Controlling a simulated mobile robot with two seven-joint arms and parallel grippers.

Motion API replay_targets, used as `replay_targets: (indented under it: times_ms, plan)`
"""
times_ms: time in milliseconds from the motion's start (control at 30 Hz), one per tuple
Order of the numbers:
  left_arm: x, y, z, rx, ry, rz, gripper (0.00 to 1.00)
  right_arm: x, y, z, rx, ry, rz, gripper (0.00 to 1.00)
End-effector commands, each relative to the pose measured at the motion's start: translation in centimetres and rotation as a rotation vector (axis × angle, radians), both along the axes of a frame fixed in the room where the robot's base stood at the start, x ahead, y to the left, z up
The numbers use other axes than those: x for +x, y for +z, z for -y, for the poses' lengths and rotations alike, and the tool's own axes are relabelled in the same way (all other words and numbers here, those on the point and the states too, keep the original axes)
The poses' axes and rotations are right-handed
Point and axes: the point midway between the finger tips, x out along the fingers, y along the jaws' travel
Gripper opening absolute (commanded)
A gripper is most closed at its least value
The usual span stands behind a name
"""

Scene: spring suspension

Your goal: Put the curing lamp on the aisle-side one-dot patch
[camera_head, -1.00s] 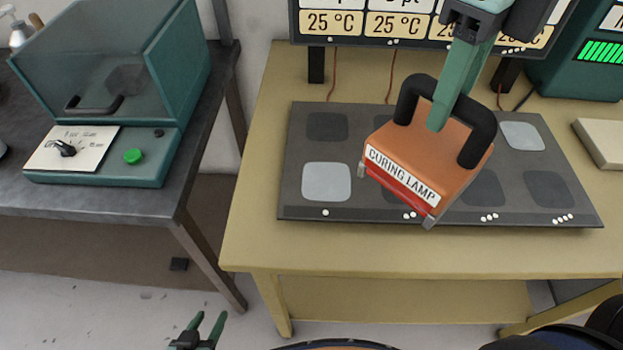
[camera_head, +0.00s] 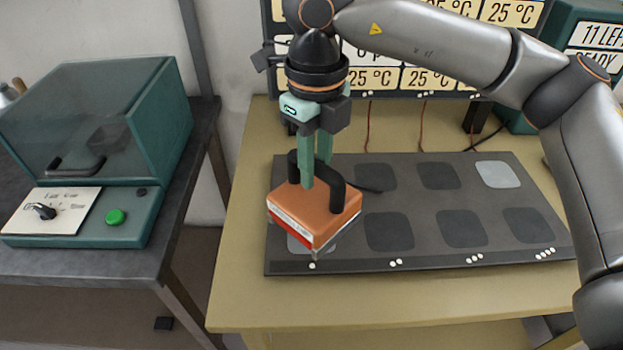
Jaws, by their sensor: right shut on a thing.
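The curing lamp (camera_head: 325,216) is an orange block with a black handle and a red-and-white label on its front. My right gripper (camera_head: 314,182) is shut on the lamp's handle from above. The lamp is over the front-left part of the dark mat (camera_head: 408,202). It covers most of the light grey front-left patch (camera_head: 297,245), whose column has one white dot (camera_head: 312,266) at the front edge. I cannot tell whether the lamp touches the patch. My left gripper is out of view.
The mat has several other patches, mostly dark, with a light one (camera_head: 498,174) at back right. The mat lies on a yellow table (camera_head: 240,300). A teal machine (camera_head: 100,140) stands on a bench at left. A display board (camera_head: 405,60) is behind.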

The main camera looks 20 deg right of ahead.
Motion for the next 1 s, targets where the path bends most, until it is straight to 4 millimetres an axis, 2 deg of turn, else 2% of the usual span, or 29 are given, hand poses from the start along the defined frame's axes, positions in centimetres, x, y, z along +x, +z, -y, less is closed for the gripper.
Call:
replay_targets:
  times_ms: [133, 333, 700, 733, 1000]
  plan:
    - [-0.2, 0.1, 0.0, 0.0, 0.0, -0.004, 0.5, 0.7, -1.0, -0.5, 0.0, 0.0, 0.0, 0.0]
    - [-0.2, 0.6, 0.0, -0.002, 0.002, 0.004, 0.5, 0.6, -3.7, -0.4, 0.0, 0.0, 0.001, 0.0]
    - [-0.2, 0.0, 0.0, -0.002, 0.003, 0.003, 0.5, 0.6, -4.3, -0.4, 0.001, -0.001, 0.002, 0.0]
    - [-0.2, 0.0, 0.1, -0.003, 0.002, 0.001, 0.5, 0.6, -4.4, -0.4, 0.0, -0.001, 0.0, 0.28]
    - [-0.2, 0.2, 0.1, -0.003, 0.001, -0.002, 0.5, 0.6, -4.2, -0.4, 0.0, -0.001, -0.001, 0.57]
